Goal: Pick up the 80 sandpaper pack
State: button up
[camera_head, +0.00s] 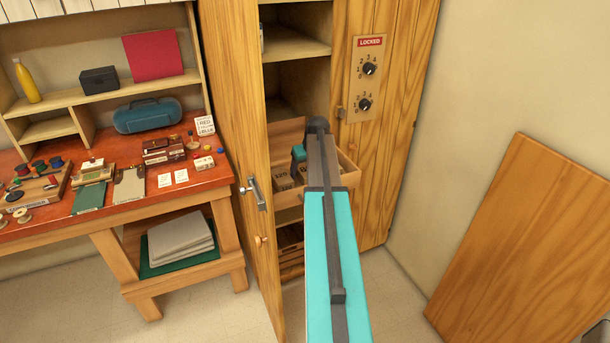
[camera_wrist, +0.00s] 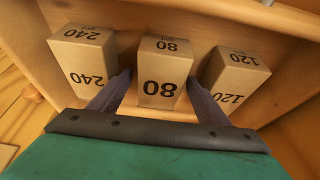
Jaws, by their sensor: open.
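The 80 sandpaper pack (camera_wrist: 161,75) is a brown box marked 80 in the middle of a wooden drawer in the wrist view. My gripper (camera_wrist: 157,84) is open, with one dark finger on each side of the 80 pack. I cannot tell whether the fingers touch it. The 240 pack (camera_wrist: 84,62) stands to its left and the 120 pack (camera_wrist: 235,76) to its right. In the head view my arm hides most of the open drawer (camera_head: 347,172).
The cabinet door (camera_head: 240,130) stands open left of the drawer. A locked panel with two dials (camera_head: 367,80) is right of the opening. A workbench (camera_head: 120,205) with small items is at left. A wooden board (camera_head: 530,235) leans at right.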

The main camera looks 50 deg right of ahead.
jog(key=shift+f, duration=0.2)
dwell(0.4)
jog(key=shift+c, duration=0.4)
jog(key=c, duration=1.2)
jog(key=shift+o, duration=0.2)
jog(key=shift+r, duration=0.1)
jog(key=shift+r+b, duration=1.6)
jog(key=shift+r, duration=3.55)
